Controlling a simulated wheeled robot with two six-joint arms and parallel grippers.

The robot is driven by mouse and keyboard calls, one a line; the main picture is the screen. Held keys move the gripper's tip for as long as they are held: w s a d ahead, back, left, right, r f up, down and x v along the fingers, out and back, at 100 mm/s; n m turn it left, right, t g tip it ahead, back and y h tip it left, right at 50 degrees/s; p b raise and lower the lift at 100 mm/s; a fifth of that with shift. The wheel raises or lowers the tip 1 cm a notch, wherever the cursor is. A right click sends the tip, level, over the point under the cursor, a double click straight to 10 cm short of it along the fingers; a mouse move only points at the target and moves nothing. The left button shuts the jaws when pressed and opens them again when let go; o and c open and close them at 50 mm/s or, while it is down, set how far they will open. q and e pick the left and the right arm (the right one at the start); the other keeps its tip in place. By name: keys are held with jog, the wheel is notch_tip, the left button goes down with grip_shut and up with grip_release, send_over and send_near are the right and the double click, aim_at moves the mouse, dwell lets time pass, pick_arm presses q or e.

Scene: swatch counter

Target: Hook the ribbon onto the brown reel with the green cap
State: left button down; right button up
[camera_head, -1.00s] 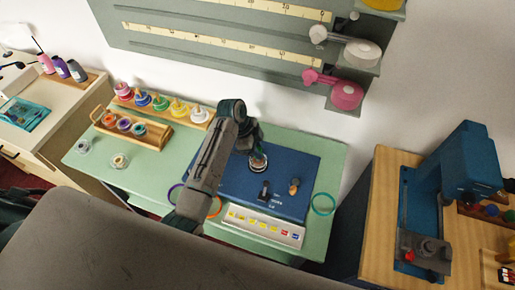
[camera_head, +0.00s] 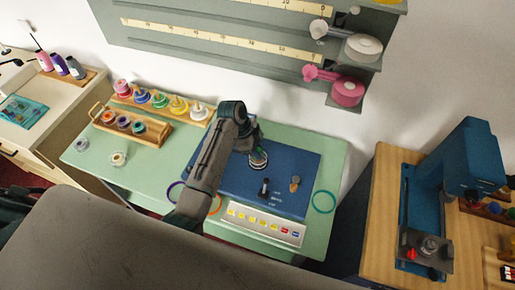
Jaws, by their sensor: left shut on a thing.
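My left gripper (camera_head: 257,141) reaches over the blue mat (camera_head: 225,185) and is shut on a small round reel-like thing (camera_head: 258,159) with pale rims and a dark middle. It is too small to tell its cap colour or whether it touches the mat. On the mat to its lower right stand a small black piece (camera_head: 264,188) and a small brown-tan piece (camera_head: 295,184). I cannot make out a green cap on either, nor pick out the ribbon for certain. My right gripper is not in view.
A wooden rack (camera_head: 133,127) with several coloured reels and a row of coloured spools (camera_head: 159,102) stand at left. Two small round pots (camera_head: 118,159) sit on the green counter. A teal ring (camera_head: 324,201) and a swatch strip (camera_head: 263,224) edge the mat.

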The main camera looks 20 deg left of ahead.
pick_arm(q)
jog(key=shift+f, duration=0.2)
jog(key=c, duration=1.2)
grip_release()
jog(key=shift+o, duration=0.2)
notch_tip(320, 180, up, 2)
jog(key=shift+r+p, duration=0.15)
jog(key=shift+p, duration=0.5)
jog(key=shift+r, duration=2.4)
